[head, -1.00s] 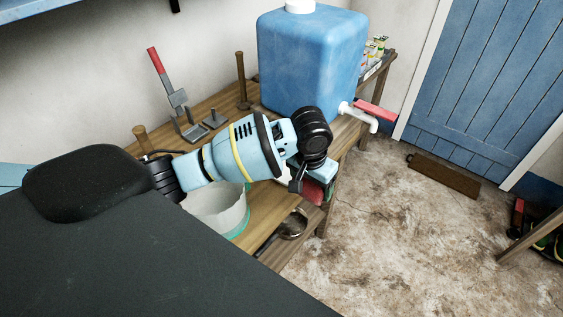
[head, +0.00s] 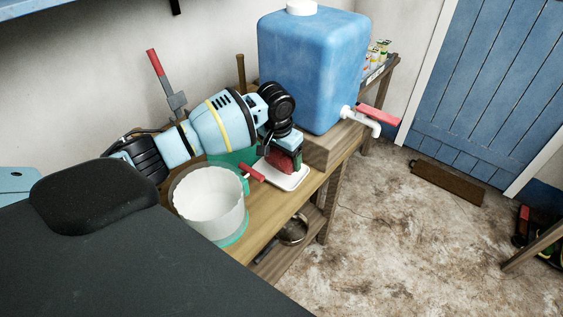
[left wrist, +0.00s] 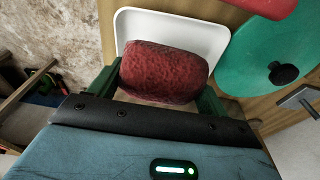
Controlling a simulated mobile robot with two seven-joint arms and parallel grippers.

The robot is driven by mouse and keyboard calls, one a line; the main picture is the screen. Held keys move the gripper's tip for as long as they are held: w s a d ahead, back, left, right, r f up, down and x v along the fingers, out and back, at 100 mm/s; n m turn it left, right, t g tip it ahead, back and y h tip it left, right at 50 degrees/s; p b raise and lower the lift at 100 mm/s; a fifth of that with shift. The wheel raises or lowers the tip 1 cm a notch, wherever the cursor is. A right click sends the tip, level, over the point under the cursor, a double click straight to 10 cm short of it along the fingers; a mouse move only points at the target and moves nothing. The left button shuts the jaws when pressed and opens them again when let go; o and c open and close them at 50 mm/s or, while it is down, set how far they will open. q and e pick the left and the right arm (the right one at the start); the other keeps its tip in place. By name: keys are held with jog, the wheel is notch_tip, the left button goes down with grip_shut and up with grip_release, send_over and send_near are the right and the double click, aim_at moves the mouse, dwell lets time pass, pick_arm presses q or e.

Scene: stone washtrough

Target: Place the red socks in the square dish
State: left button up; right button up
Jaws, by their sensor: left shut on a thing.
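The red socks (left wrist: 163,73) are a rounded, rolled bundle between the fingers of my left gripper (left wrist: 165,85). In the head view the socks (head: 282,161) hang low below the wrist, and my left gripper (head: 284,150) is shut on them. The white square dish (head: 292,180) lies on the wooden bench, under or just behind the socks. The dish also shows beyond the socks in the left wrist view (left wrist: 178,27). I cannot tell whether the socks touch it. Part of the dish is hidden by the socks and gripper. My right gripper is not in view.
A white tub (head: 210,200) with a green base stands left of the dish, beside a round green lid (left wrist: 262,62). A large blue water container (head: 312,70) with a red-handled tap stands behind on the right. A pan (head: 293,229) lies on the lower shelf.

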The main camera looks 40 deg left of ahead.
aim_at(277, 152)
pick_arm(q)
jog(key=shift+w+a, duration=0.25)
jog(key=shift+a, duration=0.2)
jog(key=shift+f, duration=1.8)
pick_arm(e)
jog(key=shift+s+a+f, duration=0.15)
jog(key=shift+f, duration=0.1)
pick_arm(q)
jog(key=shift+f, duration=0.15)
jog(key=o, duration=1)
jog(key=r, duration=0.4)
jog(key=s+r+p, duration=0.1)
jog(key=r, duration=0.6)
jog(key=shift+s+a+r, duration=0.15)
jog(key=shift+s+r, duration=0.25)
jog(key=shift+r, duration=0.2)
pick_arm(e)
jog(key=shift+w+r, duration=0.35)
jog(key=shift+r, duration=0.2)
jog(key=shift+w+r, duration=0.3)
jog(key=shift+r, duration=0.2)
